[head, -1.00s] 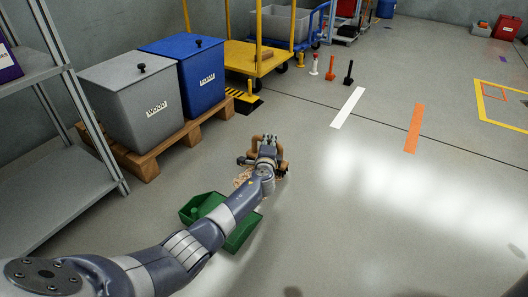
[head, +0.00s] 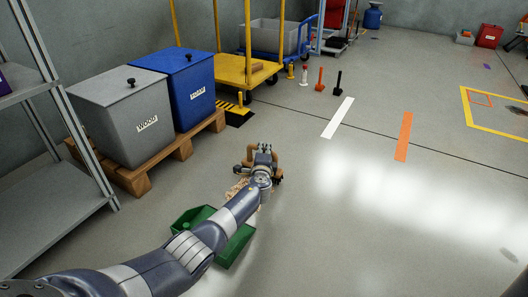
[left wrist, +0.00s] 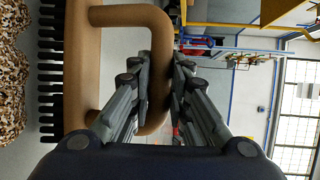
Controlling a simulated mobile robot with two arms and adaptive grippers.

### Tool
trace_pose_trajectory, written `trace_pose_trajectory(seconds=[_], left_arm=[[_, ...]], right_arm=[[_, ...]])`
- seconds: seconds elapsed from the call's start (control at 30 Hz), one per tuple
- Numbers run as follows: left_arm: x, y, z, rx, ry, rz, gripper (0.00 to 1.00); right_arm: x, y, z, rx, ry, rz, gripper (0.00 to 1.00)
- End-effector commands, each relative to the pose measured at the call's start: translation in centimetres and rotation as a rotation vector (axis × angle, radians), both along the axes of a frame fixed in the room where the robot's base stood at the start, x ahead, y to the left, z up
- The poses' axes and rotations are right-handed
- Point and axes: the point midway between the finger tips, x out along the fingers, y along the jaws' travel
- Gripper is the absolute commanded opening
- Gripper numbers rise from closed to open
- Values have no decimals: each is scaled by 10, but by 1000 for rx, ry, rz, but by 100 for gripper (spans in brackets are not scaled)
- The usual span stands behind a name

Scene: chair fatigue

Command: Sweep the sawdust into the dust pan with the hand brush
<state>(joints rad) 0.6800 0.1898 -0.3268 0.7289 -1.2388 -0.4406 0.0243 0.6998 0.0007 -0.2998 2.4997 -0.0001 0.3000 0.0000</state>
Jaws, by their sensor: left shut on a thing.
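My left gripper (head: 263,152) is shut on the brown handle of the hand brush (head: 278,160), low over the floor. The left wrist view shows the brush's loop handle (left wrist: 150,30) between my fingers (left wrist: 172,72), with its brown block and dark bristles (left wrist: 50,70) on the left. Sawdust (head: 236,187) lies on the floor just left of the brush, partly hidden by my arm; a speckled heap (left wrist: 12,75) also shows beside the bristles in the left wrist view. The green dust pan (head: 190,217) lies nearer me, partly covered by my left arm. My right gripper is out of view.
A grey wood bin (head: 112,110) and a blue bin (head: 190,85) stand on a pallet (head: 140,180) at the left. Metal shelving (head: 60,225) stands at the left edge. A yellow cart (head: 240,72) is behind. Open floor (head: 390,230) lies to the right.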

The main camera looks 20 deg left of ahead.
Motion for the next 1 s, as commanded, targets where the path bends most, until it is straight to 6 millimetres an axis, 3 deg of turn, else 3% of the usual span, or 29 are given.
trace_pose_trajectory(seconds=[1.0], left_arm=[[1, -1, -11, 0, -1, 2, 0]], right_arm=[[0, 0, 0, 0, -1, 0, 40]])
